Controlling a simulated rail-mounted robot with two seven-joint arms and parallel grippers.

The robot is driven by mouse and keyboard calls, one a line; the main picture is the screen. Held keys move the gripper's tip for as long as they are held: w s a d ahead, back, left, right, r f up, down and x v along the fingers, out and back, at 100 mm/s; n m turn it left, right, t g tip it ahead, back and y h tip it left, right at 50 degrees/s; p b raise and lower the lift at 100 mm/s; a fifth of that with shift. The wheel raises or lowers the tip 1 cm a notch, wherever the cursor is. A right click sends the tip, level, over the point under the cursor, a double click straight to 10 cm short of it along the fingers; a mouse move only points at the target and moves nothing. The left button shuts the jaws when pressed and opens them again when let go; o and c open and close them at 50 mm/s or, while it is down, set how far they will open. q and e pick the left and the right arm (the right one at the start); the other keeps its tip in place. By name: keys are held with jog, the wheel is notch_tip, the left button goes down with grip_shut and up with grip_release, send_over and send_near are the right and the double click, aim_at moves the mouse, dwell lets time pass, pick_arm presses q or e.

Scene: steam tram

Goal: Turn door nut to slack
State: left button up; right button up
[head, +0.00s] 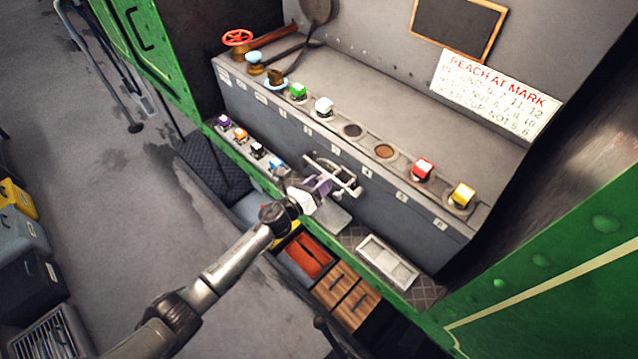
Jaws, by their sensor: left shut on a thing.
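The door nut, a pale metal piece with crossed bars (346,180), sits on the front face of the grey console in the head view. My left gripper (326,184) reaches up from the lower left and is shut at the nut's lower left side. The gripper covers part of the nut, and the exact grip on the bars is too small to make out. My right gripper is not in view.
Coloured knobs, such as the red one (422,168) and the yellow one (462,195), line the console's top edge. Smaller knobs stand on the ledge at left. The floor at left is mostly clear.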

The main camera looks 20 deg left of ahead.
pick_arm(q)
jog(key=shift+n, duration=0.3)
jog(key=n+p, duration=0.1)
jog(key=n, duration=0.5)
jog(key=n+p, duration=0.1)
jog(key=n, duration=0.5)
jog(key=n+p, duration=0.1)
jog(key=n, duration=0.6)
jog(key=shift+a+f, duration=0.1)
jog(key=shift+f, duration=0.25)
jog(key=shift+n, duration=0.3)
jog(key=o, duration=0.9)
jog(key=shift+p, duration=0.3)
